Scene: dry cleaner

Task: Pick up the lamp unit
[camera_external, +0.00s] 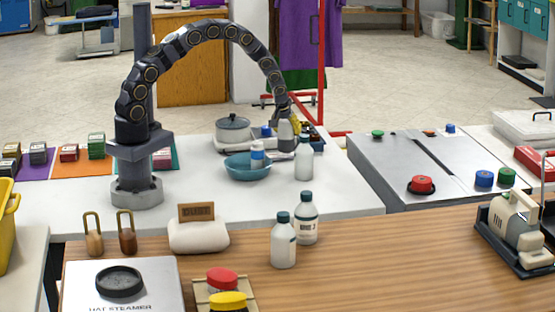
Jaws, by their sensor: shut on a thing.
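My gripper (287,117) is at the end of my arched arm, low over the back right of the white table. It is shut on a small grey object (286,137), seen small and partly covered by the gripper. I cannot tell for sure whether this is the lamp unit, or whether it touches the surface below. No other thing in view is clearly a lamp unit. A white bottle (304,160) stands just in front and to the right of the held object. A teal bowl (247,168) with a blue-capped bottle (257,155) is at its lower left.
A grey metal counter (385,165) with coloured knobs is to the right. Two bottles (284,243) (306,220) stand on the wooden table in front.

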